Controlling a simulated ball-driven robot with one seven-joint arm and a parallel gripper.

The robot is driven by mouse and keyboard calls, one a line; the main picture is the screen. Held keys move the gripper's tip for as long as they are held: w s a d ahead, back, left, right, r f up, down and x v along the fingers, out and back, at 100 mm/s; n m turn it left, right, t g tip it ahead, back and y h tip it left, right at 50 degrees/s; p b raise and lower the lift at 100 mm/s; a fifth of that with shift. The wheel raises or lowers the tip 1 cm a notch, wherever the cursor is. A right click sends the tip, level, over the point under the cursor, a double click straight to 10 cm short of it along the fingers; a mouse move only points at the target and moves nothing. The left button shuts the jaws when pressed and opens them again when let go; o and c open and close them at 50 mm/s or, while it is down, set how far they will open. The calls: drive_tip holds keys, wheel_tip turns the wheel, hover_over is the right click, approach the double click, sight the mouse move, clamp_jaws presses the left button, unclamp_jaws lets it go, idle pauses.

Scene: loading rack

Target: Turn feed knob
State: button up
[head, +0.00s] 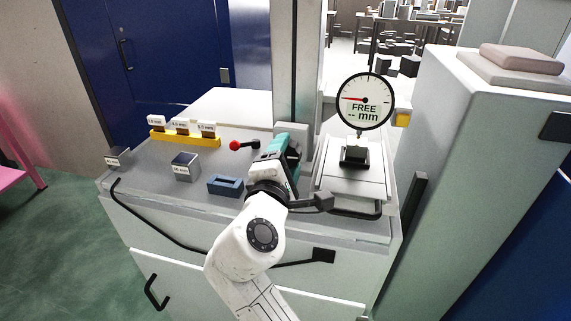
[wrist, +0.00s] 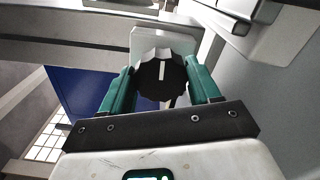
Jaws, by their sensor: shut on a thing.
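The feed knob (wrist: 162,80) is black and ribbed with a white mark line that points nearly straight up in the wrist view. It sits on a pale grey block. My gripper (wrist: 163,88) has its two green fingers on either side of the knob, shut on it. In the head view my gripper (head: 283,150) reaches the base of the grey column (head: 298,70), and the knob is hidden behind it. The round dial gauge (head: 365,101) reads "FREE -- mm", with its red needle pointing left.
A red-ball lever (head: 235,145) stands just left of my gripper. A yellow rack (head: 185,138) with labelled pieces, a grey block (head: 185,166) and a blue tray (head: 225,185) lie on the bench left. A small stage (head: 352,185) with a black block (head: 355,156) is right. A tall cabinet (head: 480,130) stands far right.

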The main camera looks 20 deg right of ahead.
drive_tip(key=shift+d+m+b, duration=0.1)
drive_tip(key=shift+m+b, duration=0.3)
drive_tip(key=shift+m, duration=0.4)
drive_tip(key=shift+r, duration=0.1)
drive_tip(key=o, duration=0.8)
drive_tip(key=shift+o, duration=1.3)
drive_tip(key=shift+w+d, duration=0.15)
drive_tip(key=shift+d, duration=0.05)
drive_tip(key=shift+a, duration=0.1)
drive_tip(key=shift+a, duration=0.1)
drive_tip(key=shift+s+a, duration=0.2)
drive_tip(key=shift+s, duration=0.15)
drive_tip(key=b+v, duration=0.1)
drive_tip(key=v, duration=0.9)
drive_tip(key=shift+s, duration=0.1)
